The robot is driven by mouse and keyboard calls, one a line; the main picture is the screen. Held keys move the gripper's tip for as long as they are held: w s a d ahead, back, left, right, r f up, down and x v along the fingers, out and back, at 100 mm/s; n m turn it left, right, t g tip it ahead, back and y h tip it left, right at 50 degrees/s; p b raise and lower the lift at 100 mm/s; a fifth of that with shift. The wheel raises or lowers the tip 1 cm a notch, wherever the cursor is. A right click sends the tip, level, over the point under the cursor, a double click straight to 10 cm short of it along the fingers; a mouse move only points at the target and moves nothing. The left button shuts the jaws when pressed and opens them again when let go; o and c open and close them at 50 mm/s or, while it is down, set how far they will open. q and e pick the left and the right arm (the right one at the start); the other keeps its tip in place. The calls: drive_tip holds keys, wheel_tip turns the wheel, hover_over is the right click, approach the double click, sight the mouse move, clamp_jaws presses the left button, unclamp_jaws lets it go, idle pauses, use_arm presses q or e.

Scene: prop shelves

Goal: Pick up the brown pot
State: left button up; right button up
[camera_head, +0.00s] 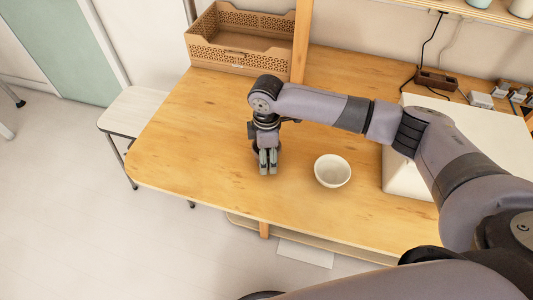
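My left gripper is not in view.
A perforated brown crate (240,60) stands at the table's back left, beside a wooden post (301,40). A white box (395,165) is on the right, under my arm. A small brown box (437,79) is at the back. The table's left part is clear.

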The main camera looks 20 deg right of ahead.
drive_tip(key=c, duration=0.9)
drive_tip(key=shift+r, duration=0.1)
